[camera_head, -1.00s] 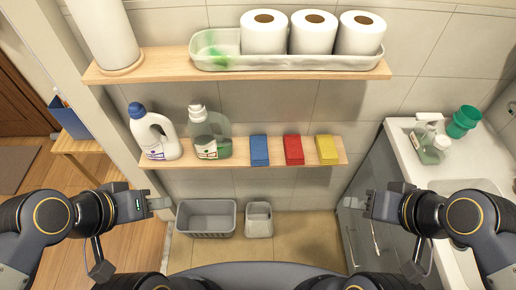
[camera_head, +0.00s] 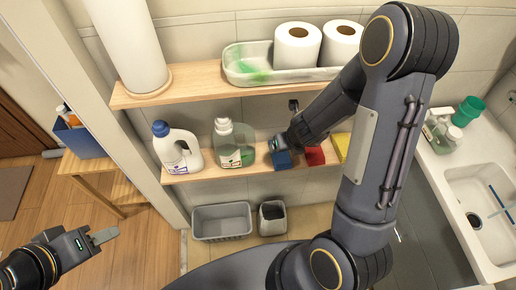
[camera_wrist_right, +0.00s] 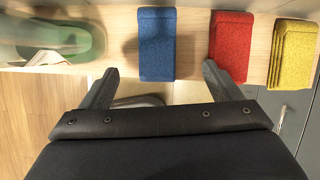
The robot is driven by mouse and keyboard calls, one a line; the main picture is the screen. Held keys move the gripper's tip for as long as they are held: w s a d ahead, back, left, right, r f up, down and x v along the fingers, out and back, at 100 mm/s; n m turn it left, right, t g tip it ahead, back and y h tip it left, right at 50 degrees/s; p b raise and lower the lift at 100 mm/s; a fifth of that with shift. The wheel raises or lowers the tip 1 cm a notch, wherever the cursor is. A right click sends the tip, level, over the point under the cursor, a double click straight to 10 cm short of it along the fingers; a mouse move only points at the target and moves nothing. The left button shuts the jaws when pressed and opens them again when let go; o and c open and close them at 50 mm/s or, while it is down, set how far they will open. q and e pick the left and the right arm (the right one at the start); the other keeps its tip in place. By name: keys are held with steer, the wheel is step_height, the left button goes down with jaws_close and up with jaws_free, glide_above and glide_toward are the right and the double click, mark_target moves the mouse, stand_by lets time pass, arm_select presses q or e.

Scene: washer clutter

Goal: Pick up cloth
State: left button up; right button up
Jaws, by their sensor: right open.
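Three folded cloths lie on the lower wooden shelf: blue (camera_head: 282,160), red (camera_head: 315,156) and yellow (camera_head: 341,146). My right gripper (camera_head: 282,143) is at the blue cloth and partly covers it in the head view. In the right wrist view the blue cloth (camera_wrist_right: 157,44) lies ahead, between the lines of my open, empty fingers (camera_wrist_right: 162,76). The red cloth (camera_wrist_right: 230,45) is just beyond the right fingertip, with the yellow cloth (camera_wrist_right: 293,53) further right. My left gripper (camera_head: 100,237) is low at the left, away from the shelf; its jaw gap cannot be made out.
A white detergent bottle (camera_head: 177,149) and a green bottle (camera_head: 233,146) stand left of the cloths. The upper shelf (camera_head: 180,82) overhangs with a tray of paper rolls (camera_head: 297,43). Below are a grey basket (camera_head: 222,222) and small bin (camera_head: 272,218). A sink (camera_head: 480,205) is right.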

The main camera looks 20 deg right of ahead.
mark_target(284, 157)
steer(key=f, duration=0.1)
steer(key=w+f+b, duration=0.1)
steer(key=f+m, duration=0.1)
steer(key=shift+w+d+f, duration=0.1)
steer(key=shift+w, duration=0.15)
steer(key=shift+f+b, duration=0.35)
steer(key=x, duration=0.1)
steer(key=b+x, duration=0.1)
steer(key=x, duration=0.3)
steer(key=shift+w+a, duration=0.15)
steer(key=shift+a, duration=0.15)
steer(key=shift+r, duration=0.1)
steer(key=shift+c, duration=0.4)
steer(key=c, duration=1)
